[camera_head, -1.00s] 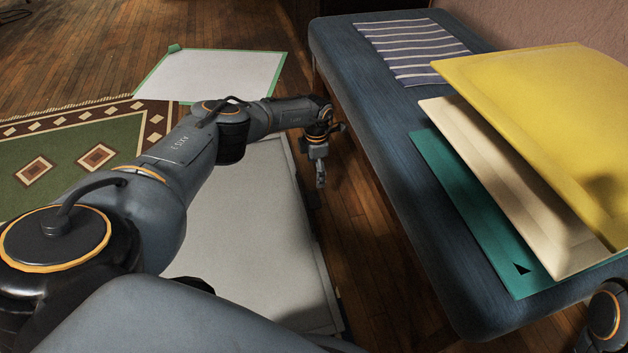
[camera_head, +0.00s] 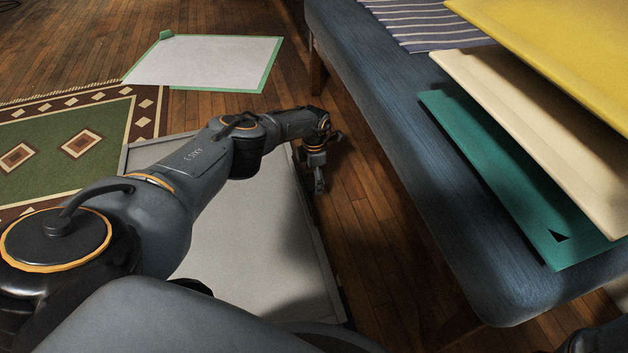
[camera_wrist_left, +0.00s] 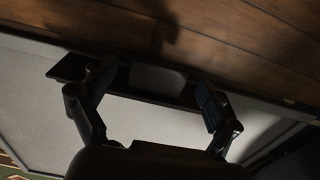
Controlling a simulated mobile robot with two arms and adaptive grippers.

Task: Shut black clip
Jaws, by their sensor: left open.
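A black bar-shaped part, which looks like the black clip (camera_wrist_left: 135,87), lies along the edge of a large pale grey flat panel or case (camera_wrist_left: 40,105) in the left wrist view. A grey patch shows at its middle. I cannot tell whether it is open or shut. My left gripper (camera_wrist_left: 150,92) is open, with one finger toward each end of the clip; contact is unclear. In the head view, my left gripper (camera_head: 319,183) is small, pointing down beside the right edge of the grey panel (camera_head: 260,250). The clip is not clear there.
A blue padded bench (camera_head: 390,130) stands at right, bearing a striped cloth (camera_head: 425,25) and teal (camera_head: 500,180), cream (camera_head: 540,130) and yellow (camera_head: 560,50) panels. Bare floor (camera_head: 365,225) lies between. A green-edged white sheet (camera_head: 205,62) and green rug (camera_head: 60,140) lie left.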

